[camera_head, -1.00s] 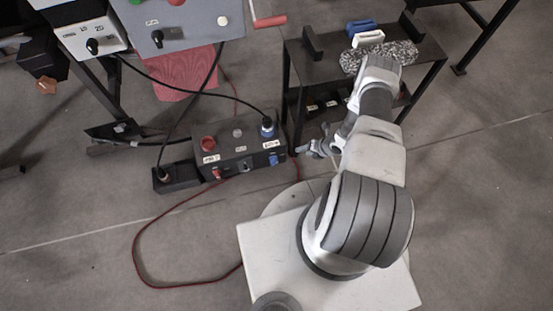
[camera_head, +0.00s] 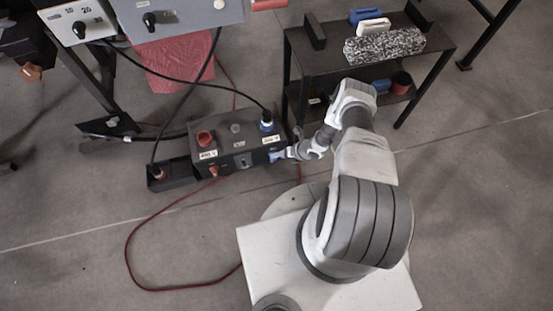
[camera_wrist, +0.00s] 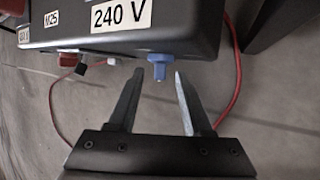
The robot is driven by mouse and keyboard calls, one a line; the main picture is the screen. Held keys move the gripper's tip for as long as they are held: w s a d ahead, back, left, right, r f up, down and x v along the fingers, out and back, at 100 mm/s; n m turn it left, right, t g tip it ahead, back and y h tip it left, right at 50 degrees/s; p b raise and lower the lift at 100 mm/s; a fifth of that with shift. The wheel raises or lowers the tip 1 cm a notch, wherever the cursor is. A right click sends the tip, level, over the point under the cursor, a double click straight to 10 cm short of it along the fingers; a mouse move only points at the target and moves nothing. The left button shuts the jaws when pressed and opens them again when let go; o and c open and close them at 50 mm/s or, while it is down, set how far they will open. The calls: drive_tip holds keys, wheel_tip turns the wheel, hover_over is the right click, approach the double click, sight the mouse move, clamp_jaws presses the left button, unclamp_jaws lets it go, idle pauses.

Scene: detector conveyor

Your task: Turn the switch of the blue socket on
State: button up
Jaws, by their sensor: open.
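The power box (camera_head: 237,146) stands on the floor left of my arm. Its blue socket (camera_head: 267,124) is on the top at the right end, with a black cable plugged in. In the wrist view, the blue switch (camera_wrist: 160,63) sticks out of the box's front face below the "240 V" label (camera_wrist: 121,14). My gripper (camera_wrist: 157,76) is open, its two dark fingers pointing at the box with the switch between their tips, apart from both. In the head view, my gripper (camera_head: 279,155) is at the box's front right and largely covers the switch.
A red socket (camera_head: 204,138) and a red switch (camera_head: 213,171) are at the box's left end. A black shelf (camera_head: 300,62) stands behind my arm at the right. Black cables hang over the box. A red cable (camera_wrist: 239,75) runs beside the gripper.

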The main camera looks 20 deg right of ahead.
drive_tip(key=shift+b+x, duration=0.6)
drive_tip(key=shift+x, duration=1)
clamp_jaws()
